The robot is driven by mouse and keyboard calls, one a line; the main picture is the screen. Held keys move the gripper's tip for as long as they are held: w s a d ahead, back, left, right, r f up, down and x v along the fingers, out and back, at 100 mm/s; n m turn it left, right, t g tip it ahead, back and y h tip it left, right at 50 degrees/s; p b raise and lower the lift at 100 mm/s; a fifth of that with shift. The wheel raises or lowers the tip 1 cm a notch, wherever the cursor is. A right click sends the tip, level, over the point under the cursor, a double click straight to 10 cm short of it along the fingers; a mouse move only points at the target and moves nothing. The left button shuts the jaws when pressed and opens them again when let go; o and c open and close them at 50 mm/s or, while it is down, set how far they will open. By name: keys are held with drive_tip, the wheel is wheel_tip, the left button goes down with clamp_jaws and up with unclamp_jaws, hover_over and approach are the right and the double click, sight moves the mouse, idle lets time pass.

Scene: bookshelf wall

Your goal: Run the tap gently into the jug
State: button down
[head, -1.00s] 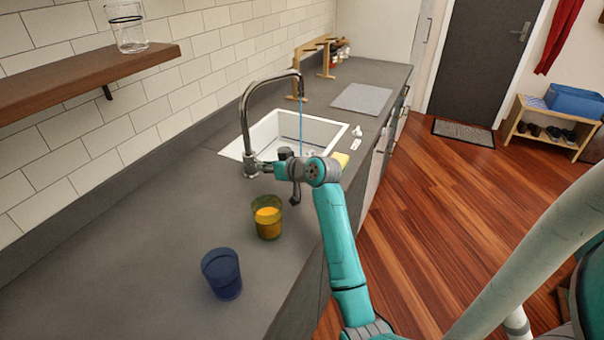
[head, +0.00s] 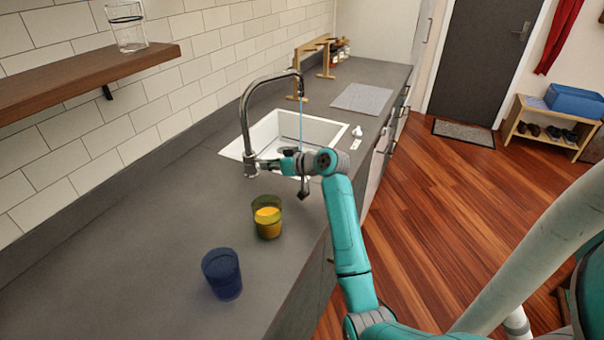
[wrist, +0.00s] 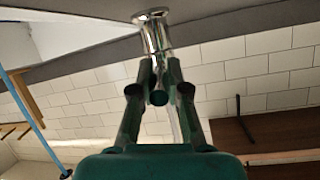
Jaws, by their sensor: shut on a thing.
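The chrome tap (head: 246,120) arches over the white sink (head: 237,149). A thin blue water stream (head: 301,125) falls from its spout into the sink; it also shows in the wrist view (wrist: 35,125). My gripper (head: 270,165) is at the tap's base, shut on the tap lever; in the wrist view its fingers (wrist: 158,92) close around the lever below the chrome base (wrist: 153,32). A clear glass vessel with a dark band (head: 127,28) stands on the wall shelf. My arm hides part of the sink, and I cannot make out a jug under the stream.
A glass with yellow-orange contents (head: 267,218) and a dark blue cup (head: 222,275) stand on the counter in front of the tap, close to my arm. A wooden shelf (head: 80,78) juts from the wall at left. A grey mat (head: 362,98) lies beyond the sink.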

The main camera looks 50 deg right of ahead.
idle(0.3)
drive_tip(key=shift+d+n+y, duration=0.65)
drive_tip(key=shift+n+y, duration=0.35)
drive_tip(key=shift+y, duration=0.2)
drive_tip(key=shift+w+d+n+g+y, duration=0.1)
drive_tip(key=shift+d+n+g+y, duration=0.15)
drive_tip(key=shift+n+g+y, duration=0.05)
drive_tip(key=shift+d+r, duration=0.1)
drive_tip(key=shift+d, duration=0.1)
drive_tip(key=c, duration=1)
unclamp_jaws()
drive_tip(key=shift+d, duration=0.1)
drive_tip(key=shift+o, duration=0.2)
